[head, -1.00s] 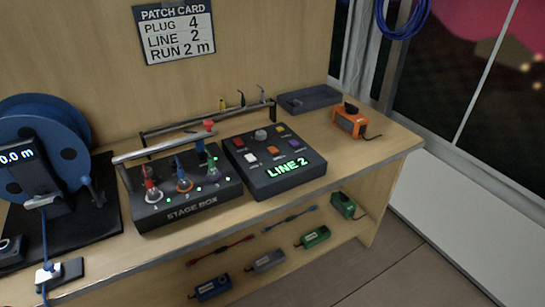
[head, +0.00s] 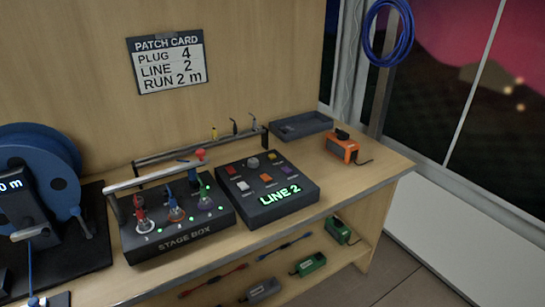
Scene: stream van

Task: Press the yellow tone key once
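The yellow key (head: 272,156) is a small square button at the back right of the dark console (head: 290,207), right of a round grey knob (head: 253,162). The console's display reads "LINE 2" in green. Other keys on its top are red (head: 231,171), orange (head: 266,178), white (head: 243,186) and purple (head: 285,169). Nothing covers the yellow key. Neither of my grippers is in the head view.
Left of the console stands the stage box (head: 180,235) with several plugs and a metal bar above it. A blue cable reel (head: 45,150) is at far left. An orange device (head: 341,147) and a grey tray (head: 300,125) stand at right. A shelf below holds several small boxes.

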